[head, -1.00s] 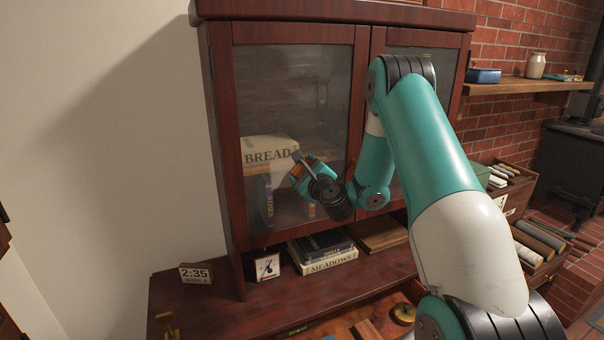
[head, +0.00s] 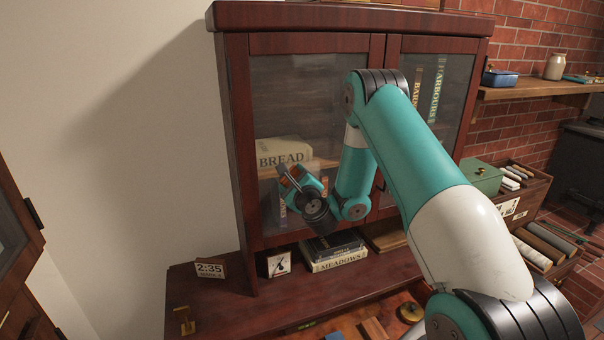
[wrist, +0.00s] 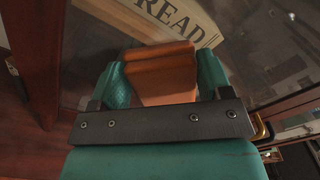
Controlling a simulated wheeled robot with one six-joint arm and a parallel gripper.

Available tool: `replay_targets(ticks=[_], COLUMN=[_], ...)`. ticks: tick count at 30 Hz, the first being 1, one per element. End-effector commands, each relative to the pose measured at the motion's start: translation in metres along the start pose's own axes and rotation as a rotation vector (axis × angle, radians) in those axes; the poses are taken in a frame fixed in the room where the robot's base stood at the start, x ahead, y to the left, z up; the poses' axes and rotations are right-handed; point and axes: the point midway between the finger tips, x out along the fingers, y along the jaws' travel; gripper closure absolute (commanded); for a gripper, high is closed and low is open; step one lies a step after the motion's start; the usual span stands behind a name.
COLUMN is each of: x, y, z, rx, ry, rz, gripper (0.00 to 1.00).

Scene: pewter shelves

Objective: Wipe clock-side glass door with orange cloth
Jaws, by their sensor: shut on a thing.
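The left glass door (head: 309,105) of the dark red wooden cabinet is shut, above the small white clock (head: 278,265). My gripper (head: 296,184) is at the lower part of this door, in front of a book marked BREAD behind the glass. It is shut on the folded orange cloth (head: 289,174). In the wrist view the orange cloth (wrist: 164,76) sits between the two teal fingers, its far edge close to the glass. I cannot tell whether it touches the glass. My wrist and arm hide part of the door's right side.
A 2:35 display (head: 210,269) stands left of the clock on the cabinet's ledge. Stacked books (head: 333,252) lie below the door. The right glass door (head: 440,90) is partly behind my arm.

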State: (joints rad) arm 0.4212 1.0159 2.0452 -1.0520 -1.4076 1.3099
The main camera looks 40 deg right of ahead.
Motion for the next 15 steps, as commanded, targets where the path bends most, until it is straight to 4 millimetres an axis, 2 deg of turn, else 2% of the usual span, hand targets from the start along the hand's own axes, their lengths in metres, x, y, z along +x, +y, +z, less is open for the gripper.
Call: replay_targets(ticks=[15], x=[0.001], y=[0.015], z=[0.022], rx=[0.0], ry=[-0.001], rz=[0.001], gripper=[0.51])
